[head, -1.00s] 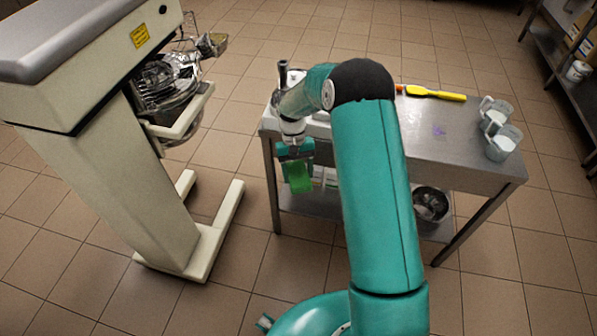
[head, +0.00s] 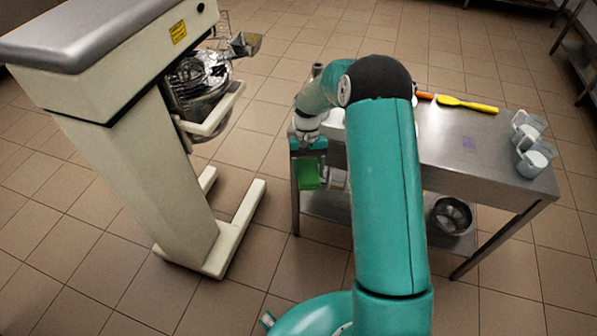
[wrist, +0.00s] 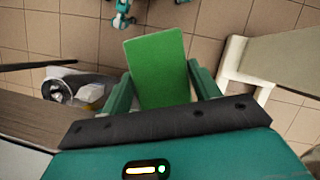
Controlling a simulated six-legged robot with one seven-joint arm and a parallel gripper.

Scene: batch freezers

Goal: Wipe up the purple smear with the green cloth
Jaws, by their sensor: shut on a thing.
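The green cloth (head: 309,174) hangs from my gripper (head: 308,158) in front of the left end of the steel table. In the wrist view the cloth (wrist: 158,68) is a flat green rectangle between the two fingers of my gripper (wrist: 160,85), which is shut on it. The purple smear (head: 468,143) is a small mark on the bare table top, to the right of my arm and well apart from the cloth. The smear does not show in the wrist view.
The steel table (head: 490,168) bears a yellow spatula (head: 467,104) at the back and two clear jugs with white contents (head: 534,158) at the right. A metal bowl (head: 451,215) sits on its lower shelf. A large cream mixer (head: 150,170) stands at the left, with open floor between.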

